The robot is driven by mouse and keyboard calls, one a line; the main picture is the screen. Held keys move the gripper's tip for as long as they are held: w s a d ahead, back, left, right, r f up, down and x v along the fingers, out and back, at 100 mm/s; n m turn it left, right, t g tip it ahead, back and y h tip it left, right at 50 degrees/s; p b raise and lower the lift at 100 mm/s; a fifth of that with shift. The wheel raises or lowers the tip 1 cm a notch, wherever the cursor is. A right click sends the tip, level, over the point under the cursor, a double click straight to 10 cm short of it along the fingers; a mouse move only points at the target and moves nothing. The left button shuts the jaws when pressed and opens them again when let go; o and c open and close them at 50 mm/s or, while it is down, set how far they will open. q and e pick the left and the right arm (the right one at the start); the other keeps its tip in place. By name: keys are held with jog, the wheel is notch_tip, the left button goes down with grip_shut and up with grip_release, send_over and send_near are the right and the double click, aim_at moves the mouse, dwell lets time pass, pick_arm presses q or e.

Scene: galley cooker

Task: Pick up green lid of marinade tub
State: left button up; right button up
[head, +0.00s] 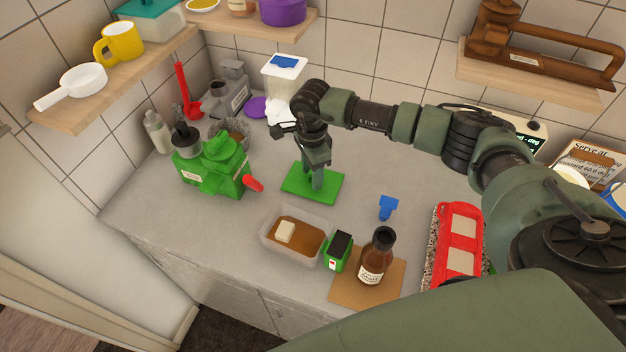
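The green lid (297,184) is a flat rectangle lying on the grey counter, near the middle of the head view. My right gripper (317,181) points down over the lid, with its fingers at or just above the lid's middle. The fingers overlap the lid in the picture, so I cannot tell whether they are shut on a part of it. The marinade tub (268,247) is clear and uncovered, in front of the lid. It holds brown liquid and a pale block (285,231). My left gripper is not in view.
A green machine (213,168) with a red handle stands left of the lid. In front are a green-and-black box (338,252) and a brown bottle (376,257) on a board (345,288). A blue item (388,207) and a red tray (459,236) lie right. Counter around the lid is clear.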

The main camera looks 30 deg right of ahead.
grip_shut()
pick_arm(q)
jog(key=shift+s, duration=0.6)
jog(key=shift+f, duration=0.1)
pick_arm(e)
jog(key=shift+r, duration=0.15)
